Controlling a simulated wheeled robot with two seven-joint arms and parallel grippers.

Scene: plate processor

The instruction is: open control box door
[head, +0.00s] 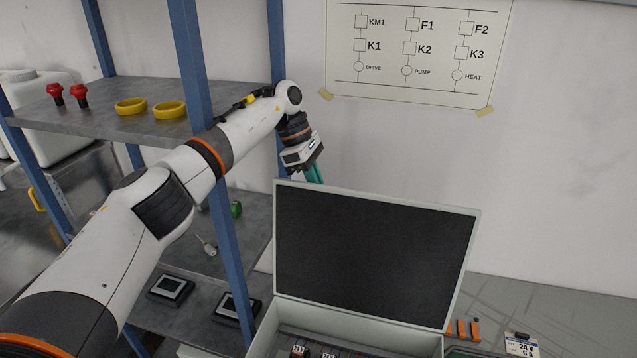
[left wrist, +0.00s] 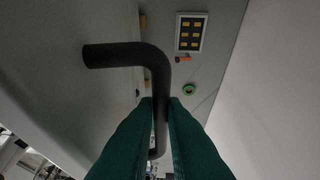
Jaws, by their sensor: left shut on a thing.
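The control box (head: 345,342) stands low in the middle of the head view. Its door (head: 375,255) is raised at the back of the box, with its dark inner face towards me. My left gripper (head: 314,174) is behind the door's upper left edge, its fingertips hidden by the door. In the left wrist view my left gripper's green fingers (left wrist: 160,120) are shut on a black bent bar handle (left wrist: 155,70). The handle is fixed to the grey outer face of the door (left wrist: 70,95). My right gripper is in neither view.
A blue-post shelf (head: 190,60) stands left of the box, holding yellow rings (head: 169,110), red knobs (head: 79,96) and dark devices (head: 171,288). A wiring chart (head: 415,50) hangs on the wall behind. Orange parts (head: 462,329) lie right of the box.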

